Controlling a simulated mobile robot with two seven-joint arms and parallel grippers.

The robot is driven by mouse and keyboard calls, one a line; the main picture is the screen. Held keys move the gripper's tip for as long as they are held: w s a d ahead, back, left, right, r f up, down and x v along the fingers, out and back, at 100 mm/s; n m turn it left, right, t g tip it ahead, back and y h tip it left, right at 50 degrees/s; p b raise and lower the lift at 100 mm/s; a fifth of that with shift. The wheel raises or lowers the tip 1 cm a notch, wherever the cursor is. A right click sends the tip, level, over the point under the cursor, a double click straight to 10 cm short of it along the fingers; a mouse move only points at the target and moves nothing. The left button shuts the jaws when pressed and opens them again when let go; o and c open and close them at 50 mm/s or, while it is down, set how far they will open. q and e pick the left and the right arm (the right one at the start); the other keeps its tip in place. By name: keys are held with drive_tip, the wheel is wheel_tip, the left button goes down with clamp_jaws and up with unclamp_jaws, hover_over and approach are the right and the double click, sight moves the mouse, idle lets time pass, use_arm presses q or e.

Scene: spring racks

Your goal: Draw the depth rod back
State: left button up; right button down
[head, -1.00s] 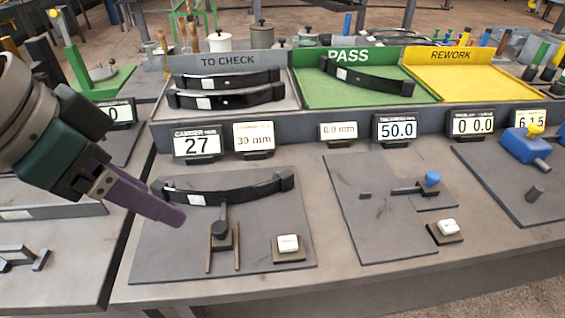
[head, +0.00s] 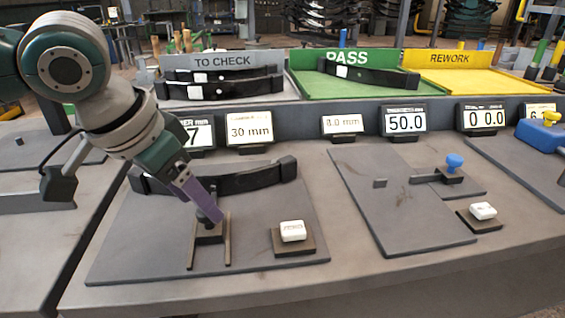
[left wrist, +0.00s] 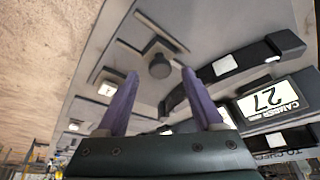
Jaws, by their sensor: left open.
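The depth rod, with its dark round knob, stands on a small slide (head: 209,236) between two thin rails on the left gauge plate (head: 130,250). A black leaf spring (head: 255,180) with a white label lies across the plate just behind it. My left gripper (head: 206,204) is open and tilted down at the knob, its purple fingers partly hiding it. In the left wrist view the knob (left wrist: 160,66) appears between the two fingertips (left wrist: 160,74); I cannot tell whether they touch it. My right gripper is not in view.
A white button (head: 292,231) is right of the slide. A second gauge with a blue knob (head: 454,161) stands further right. Behind are displays, including a 30 mm one (head: 249,129), and the TO CHECK, PASS (head: 310,92) and REWORK trays. The camber display is partly hidden by my arm.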

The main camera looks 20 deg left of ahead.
use_arm(q)
drive_tip(key=shift+x, duration=1.05)
drive_tip(key=shift+r, duration=0.1)
drive_tip(key=shift+c, duration=0.3)
clamp_jaws()
